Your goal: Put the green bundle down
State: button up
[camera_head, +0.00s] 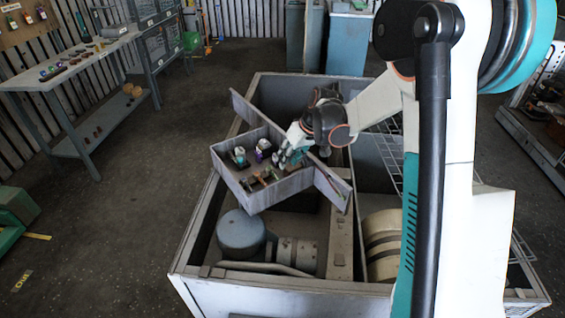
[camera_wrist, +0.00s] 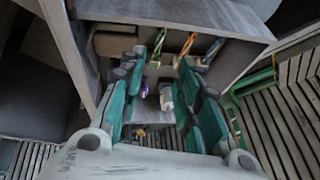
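My gripper (camera_wrist: 163,62) is open and empty, with its two teal-and-dark fingers apart over the grey tray. In the head view my gripper (camera_head: 283,158) is at the tray's right side, partly hidden by my wrist. A thin green strip, perhaps the green bundle (camera_wrist: 158,43), lies in the tray beyond and between the fingertips, apparently untouched. I cannot tell surely that it is the bundle. An orange strip (camera_wrist: 187,43) and a blue-green one (camera_wrist: 213,50) lie to its right. The grey tray (camera_head: 262,200) rests tilted across the housing.
A white bottle-like item (camera_wrist: 166,98) and a purple one (camera_wrist: 145,85) lie between my fingers in the wrist view. The large housing (camera_head: 186,250) has raised walls around the tray. A blue-grey cylinder (camera_head: 241,234) stands in it. A workbench (camera_head: 95,50) is far left.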

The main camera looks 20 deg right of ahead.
jog(key=s+a+r+m+t+h, duration=0.1)
jog(key=s+a+r+m+h, duration=0.1)
jog(key=s+r, duration=1.25)
jog(key=s+a+m+t+h, duration=0.1)
jog(key=s+t, duration=0.1)
jog(key=s, duration=1.4)
jog(key=shift+s+r, duration=0.4)
jog(key=shift+r, duration=0.05)
jog(key=shift+o, duration=0.5)
jog(key=shift+s+a, duration=0.1)
jog(key=shift+s, duration=0.15)
jog(key=n+g, duration=0.3)
send_over(277, 177)
jog(key=s, duration=0.2)
jog(key=shift+y, duration=0.4)
notch_tip(277, 177, down, 20)
jog(key=shift+w+f+p, duration=0.15)
jog(key=shift+f+p, duration=0.1)
jog(key=shift+p, duration=0.05)
jog(key=shift+d+b+x, duration=0.15)
jog(key=shift+b+x, duration=0.35)
jog(key=shift+x, duration=0.9)
jog(key=shift+d+b+x, duration=0.15)
jog(key=shift+b+x, duration=0.35)
jog(key=shift+x, duration=0.85)
jog(key=shift+r, duration=0.1)
grip_shut()
